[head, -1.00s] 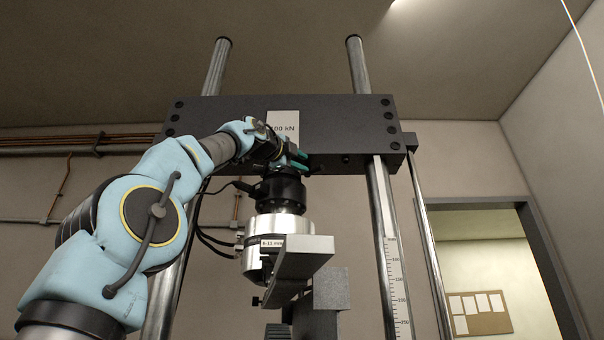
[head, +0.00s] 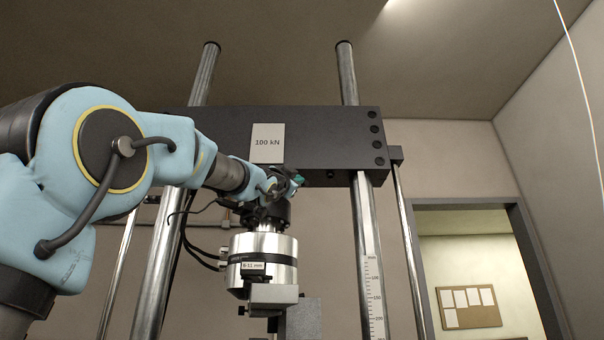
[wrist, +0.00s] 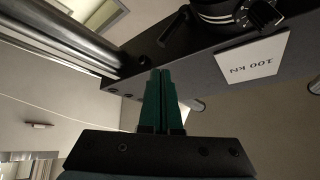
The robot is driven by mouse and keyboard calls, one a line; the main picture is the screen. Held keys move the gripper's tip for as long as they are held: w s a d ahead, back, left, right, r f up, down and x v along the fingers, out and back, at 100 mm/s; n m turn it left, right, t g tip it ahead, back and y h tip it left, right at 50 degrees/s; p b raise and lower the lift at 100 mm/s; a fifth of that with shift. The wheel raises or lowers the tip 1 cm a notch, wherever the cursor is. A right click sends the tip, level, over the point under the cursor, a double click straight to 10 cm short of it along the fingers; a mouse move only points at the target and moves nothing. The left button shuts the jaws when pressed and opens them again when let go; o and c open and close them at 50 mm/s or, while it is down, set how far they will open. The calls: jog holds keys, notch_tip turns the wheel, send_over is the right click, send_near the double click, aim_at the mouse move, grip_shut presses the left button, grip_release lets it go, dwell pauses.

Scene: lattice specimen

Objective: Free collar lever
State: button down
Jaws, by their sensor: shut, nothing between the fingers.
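A black collar (head: 268,212) sits under the dark crosshead (head: 320,143), above a silver cylindrical grip (head: 262,262). In the wrist view the round black collar (wrist: 226,12) is at the top right, with a dark knob-like part (wrist: 264,16) beside it. A short dark bar (wrist: 173,28) lies left of the collar; I cannot tell if it is the lever. My gripper (head: 298,179) is beside the top of the collar, its green fingers partly hidden in the head view. In the wrist view my gripper (wrist: 163,74) is shut and empty, fingertips below the bar in the picture.
Steel columns (head: 362,215) stand on both sides of the collar. A white 100 kN label (head: 268,143) is on the crosshead face. Black cables (head: 187,240) hang left of the grip. A doorway (head: 470,270) is at the right, with free room before it.

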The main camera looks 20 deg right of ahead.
jog(key=p, duration=0.6)
send_near(309, 178)
jog(key=d+r, duration=0.1)
jog(key=d, duration=0.1)
jog(key=shift+d+r, duration=0.15)
jog(key=shift+d, duration=0.6)
